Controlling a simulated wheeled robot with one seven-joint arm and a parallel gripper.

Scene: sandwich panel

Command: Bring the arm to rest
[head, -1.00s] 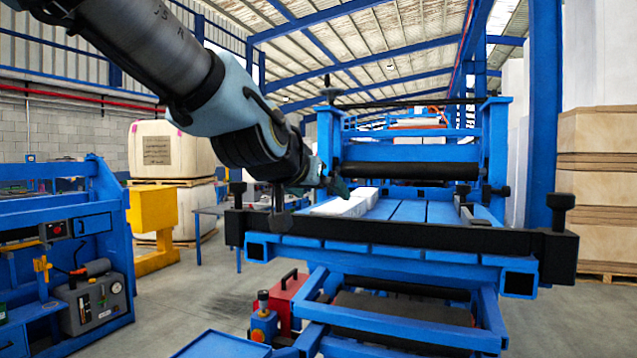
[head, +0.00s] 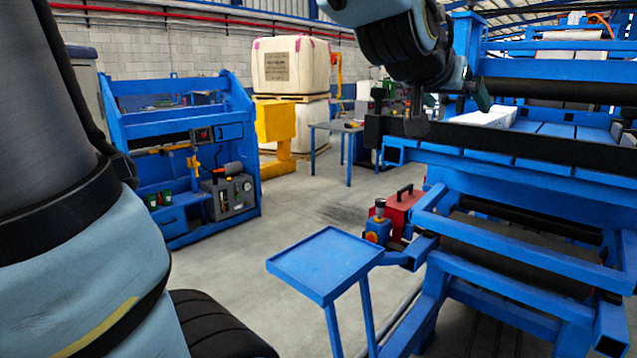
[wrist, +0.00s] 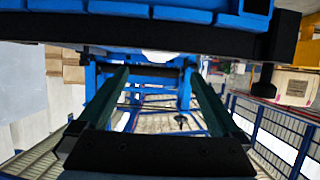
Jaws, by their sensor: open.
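My gripper (wrist: 158,73) shows in the wrist view with its two dark green fingers spread apart and nothing between them. In the head view my gripper (head: 482,96) is at the upper right, partly hidden by my wrist. It appears in front of the blue press bed (head: 545,130), close above a white block (head: 487,117) in the picture; I cannot tell the gap. My forearm crosses the top of the head view, and a large arm link fills the left side.
A black bar (head: 520,143) runs along the bed's front edge. A blue tray stand (head: 325,262) and a red box (head: 403,211) stand below. A blue workbench (head: 180,165) and yellow stand (head: 275,125) are at left. Grey floor (head: 290,215) lies clear between them.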

